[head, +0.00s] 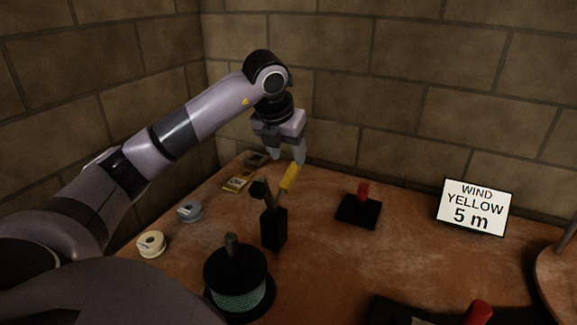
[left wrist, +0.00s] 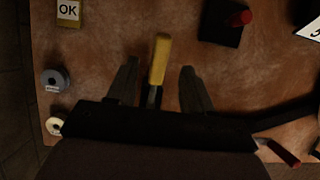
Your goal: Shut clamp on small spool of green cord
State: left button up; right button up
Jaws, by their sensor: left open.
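A black spool wound with green cord (head: 240,297) stands on a post at the lower middle of the head view. A black block with a red handle (head: 362,193) sits behind it to the right; I cannot tell whether it is a clamp. Another red handle (head: 478,314) shows at the bottom edge, over a dark part that is cut off. My left gripper (head: 288,158) is open and empty above a yellow-handled tool (head: 290,177). In the left wrist view the yellow handle (left wrist: 160,55) shows between the fingers. My right gripper is out of view.
The tool leans in a black holder (head: 274,230) with another dark tool. A cream spool (head: 151,244) and a grey spool (head: 189,211) lie at the left. A sign reading WIND YELLOW 5 m (head: 474,206) stands right.

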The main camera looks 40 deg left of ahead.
aim_at(291, 169)
pick_arm(q)
jog(key=shift+p+x, duration=0.3)
jog(key=shift+x, duration=3.15)
grip_shut()
